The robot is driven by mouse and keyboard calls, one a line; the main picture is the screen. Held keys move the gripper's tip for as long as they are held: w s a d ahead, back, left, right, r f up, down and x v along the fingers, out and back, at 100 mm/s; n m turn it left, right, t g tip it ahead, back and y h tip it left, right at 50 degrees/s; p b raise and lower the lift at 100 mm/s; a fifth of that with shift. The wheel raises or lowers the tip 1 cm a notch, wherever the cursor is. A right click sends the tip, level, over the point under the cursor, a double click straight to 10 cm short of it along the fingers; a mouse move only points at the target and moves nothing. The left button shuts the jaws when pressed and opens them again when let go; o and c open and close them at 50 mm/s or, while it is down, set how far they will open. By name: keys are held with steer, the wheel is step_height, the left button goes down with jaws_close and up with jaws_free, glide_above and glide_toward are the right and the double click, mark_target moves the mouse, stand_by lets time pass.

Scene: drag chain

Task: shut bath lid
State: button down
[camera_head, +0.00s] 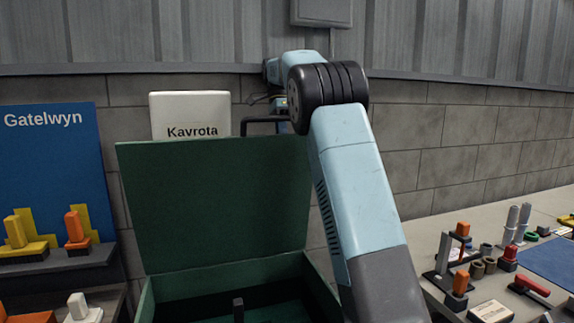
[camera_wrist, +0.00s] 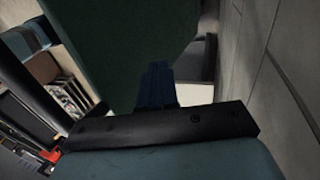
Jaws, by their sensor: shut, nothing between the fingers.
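The bath (camera_head: 320,290) is a dark green open-topped box at the lower middle of the head view. Its green lid (camera_head: 215,200) stands up, open, at the back edge. My arm reaches over the right side of the lid to behind it. In the head view my gripper is mostly hidden behind the lid's top right corner. In the wrist view my gripper (camera_wrist: 158,75) is shut and empty, its dark fingers pointing at the green lid (camera_wrist: 110,45). I cannot tell whether the fingertips touch the lid.
A block wall (camera_head: 450,150) stands close behind the lid. A white Kavrota box (camera_head: 189,115) is behind the lid's top left. A blue Gatelwyn panel (camera_head: 55,160) with shelves is at left. A bench (camera_head: 425,235) with tools is at right. A dark upright post (camera_head: 238,309) shows in the bath.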

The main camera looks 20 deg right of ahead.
mark_target(285, 163)
steer(key=shift+x, duration=4.35)
steer(key=shift+s, duration=0.1)
